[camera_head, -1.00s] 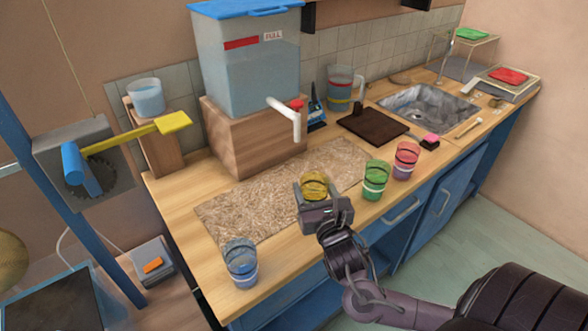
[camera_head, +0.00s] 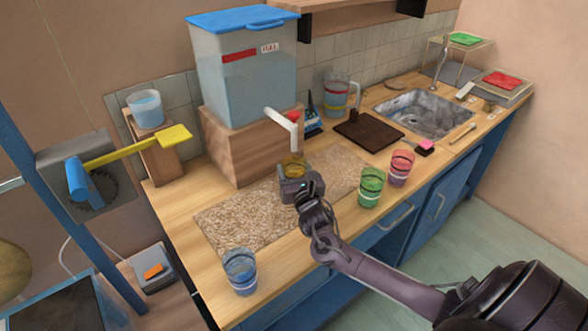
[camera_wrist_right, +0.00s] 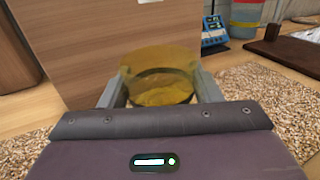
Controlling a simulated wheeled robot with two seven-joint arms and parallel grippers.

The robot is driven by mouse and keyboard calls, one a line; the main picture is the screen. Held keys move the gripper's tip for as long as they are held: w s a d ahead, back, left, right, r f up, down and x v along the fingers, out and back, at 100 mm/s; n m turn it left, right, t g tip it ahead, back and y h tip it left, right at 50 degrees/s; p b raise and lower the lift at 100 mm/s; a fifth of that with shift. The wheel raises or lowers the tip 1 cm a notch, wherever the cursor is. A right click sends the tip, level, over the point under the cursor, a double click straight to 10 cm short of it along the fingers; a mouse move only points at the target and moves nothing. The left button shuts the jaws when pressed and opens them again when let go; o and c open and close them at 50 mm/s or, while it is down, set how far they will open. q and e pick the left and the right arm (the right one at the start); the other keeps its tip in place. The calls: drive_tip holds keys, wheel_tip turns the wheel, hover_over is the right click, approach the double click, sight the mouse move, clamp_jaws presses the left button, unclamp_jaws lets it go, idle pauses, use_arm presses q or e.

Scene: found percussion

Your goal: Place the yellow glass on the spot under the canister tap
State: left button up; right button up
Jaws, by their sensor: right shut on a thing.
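My right gripper (camera_head: 293,174) is shut on the yellow glass (camera_head: 292,163), over the speckled mat in front of the wooden block. In the right wrist view the yellow glass (camera_wrist_right: 158,78) is upright between the two fingers. Whether its base touches the mat is hidden by the gripper. The canister (camera_head: 245,75) stands on the wooden block, and its white tap (camera_head: 284,122) with a red handle reaches out above and close to the glass. The spot under the tap is not visible as a separate mark. My left gripper is not in view.
A green glass (camera_head: 370,188) and a pink glass (camera_head: 400,168) stand right of my gripper. A blue glass (camera_head: 240,271) stands at the front left. The wooden block (camera_head: 255,145) bounds the back of the speckled mat (camera_head: 232,217). The mat's left part is clear.

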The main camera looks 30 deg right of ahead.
drive_tip(key=shift+f, duration=0.1)
drive_tip(key=shift+f, duration=0.2)
drive_tip(key=o, duration=1.2)
drive_tip(key=shift+r, duration=0.2)
drive_tip(key=b+v, duration=0.1)
drive_tip(key=v, duration=1.1)
